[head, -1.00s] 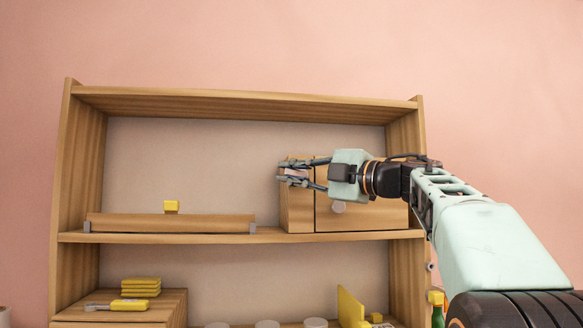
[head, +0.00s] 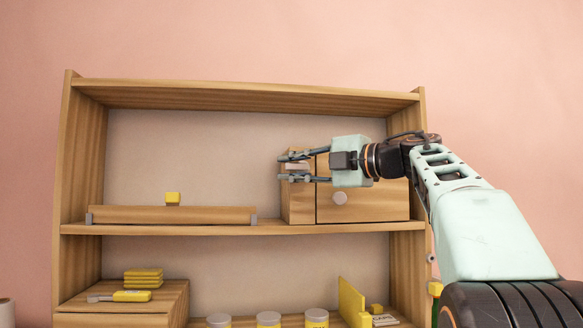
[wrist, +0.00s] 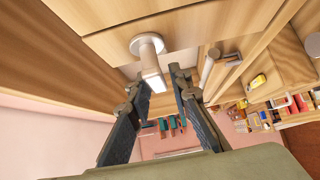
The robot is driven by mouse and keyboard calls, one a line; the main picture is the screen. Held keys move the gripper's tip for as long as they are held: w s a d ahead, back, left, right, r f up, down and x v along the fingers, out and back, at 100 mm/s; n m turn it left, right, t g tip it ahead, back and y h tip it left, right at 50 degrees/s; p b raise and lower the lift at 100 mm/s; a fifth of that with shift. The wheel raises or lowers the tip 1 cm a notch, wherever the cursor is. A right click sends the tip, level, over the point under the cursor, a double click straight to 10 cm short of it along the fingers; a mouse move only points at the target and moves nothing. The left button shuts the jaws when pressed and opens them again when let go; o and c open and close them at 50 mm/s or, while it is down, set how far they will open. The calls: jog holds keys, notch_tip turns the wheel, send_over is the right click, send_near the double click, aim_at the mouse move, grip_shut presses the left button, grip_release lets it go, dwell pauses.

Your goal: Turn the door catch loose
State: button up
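A small wooden cabinet (head: 385,203) with a door and a round pale knob (head: 339,198) stands on the upper shelf at the right. My gripper (head: 284,167) reaches in from the right across the cabinet's front, fingers pointing left. The fingers are apart. A pale pinkish block, seemingly the door catch (head: 297,166), shows between them. In the wrist view, a pale peg with a round base (wrist: 147,44) stands out from the wooden face, and its bright end lies between the open fingertips (wrist: 157,82). I cannot tell whether the fingers touch it.
The upper shelf (head: 150,229) carries a low wooden ledge (head: 170,215) with a yellow block (head: 172,198) at the left. Below are a stack of yellow pads (head: 143,278), several lidded jars (head: 268,319) and an upright yellow panel (head: 352,302). The middle of the upper shelf's back is clear.

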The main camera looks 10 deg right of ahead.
jog(key=shift+o, duration=0.9)
jog(key=v, duration=1.2)
